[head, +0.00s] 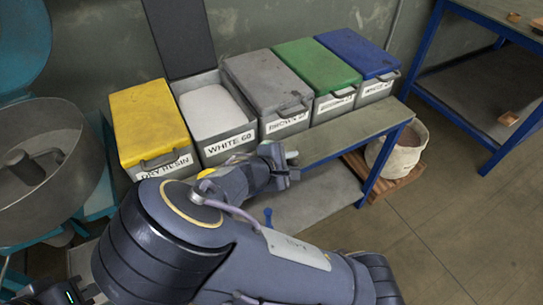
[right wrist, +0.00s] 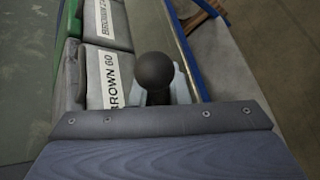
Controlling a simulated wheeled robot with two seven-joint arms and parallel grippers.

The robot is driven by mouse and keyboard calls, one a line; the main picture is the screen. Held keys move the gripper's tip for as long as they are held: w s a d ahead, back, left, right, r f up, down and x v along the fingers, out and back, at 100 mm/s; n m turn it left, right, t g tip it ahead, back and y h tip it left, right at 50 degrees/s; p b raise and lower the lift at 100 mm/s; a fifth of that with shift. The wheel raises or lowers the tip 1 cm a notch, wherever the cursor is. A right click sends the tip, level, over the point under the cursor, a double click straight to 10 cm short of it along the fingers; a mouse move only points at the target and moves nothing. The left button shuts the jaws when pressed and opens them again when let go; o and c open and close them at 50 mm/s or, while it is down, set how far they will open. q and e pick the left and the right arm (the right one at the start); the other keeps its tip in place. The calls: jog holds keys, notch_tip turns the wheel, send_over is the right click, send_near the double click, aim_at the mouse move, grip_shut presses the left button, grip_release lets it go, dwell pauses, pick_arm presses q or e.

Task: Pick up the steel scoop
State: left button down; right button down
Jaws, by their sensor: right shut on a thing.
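My right gripper (head: 284,166) is at the front edge of the bench, in front of the white and brown bins. In the right wrist view its pale fingers (right wrist: 178,88) are shut around a dark handle with a round black knob (right wrist: 155,71), which I take to be the steel scoop's handle. The scoop's metal bowl is hidden, and in the head view I cannot make out the scoop.
The open WHITE 60 bin (head: 215,110) holds white grain, its dark lid raised behind. Closed yellow (head: 150,115), grey (head: 265,82), green (head: 316,66) and blue (head: 358,53) lidded bins flank it.

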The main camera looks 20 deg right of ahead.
dwell(0.3)
jog(key=r+p, duration=0.4)
jog(key=r, duration=0.1)
jog(key=shift+s+a+p, duration=0.15)
jog(key=shift+a+p, duration=0.15)
jog(key=shift+p, duration=0.1)
jog(key=s+d+p+v, duration=0.1)
jog(key=s+p+v, duration=0.2)
jog(key=p+v, duration=0.7)
jog(key=v, duration=0.5)
jog(key=shift+s+d+r+p, duration=0.15)
jog(key=shift+d+r+p, duration=0.1)
jog(key=shift+d+p, duration=0.05)
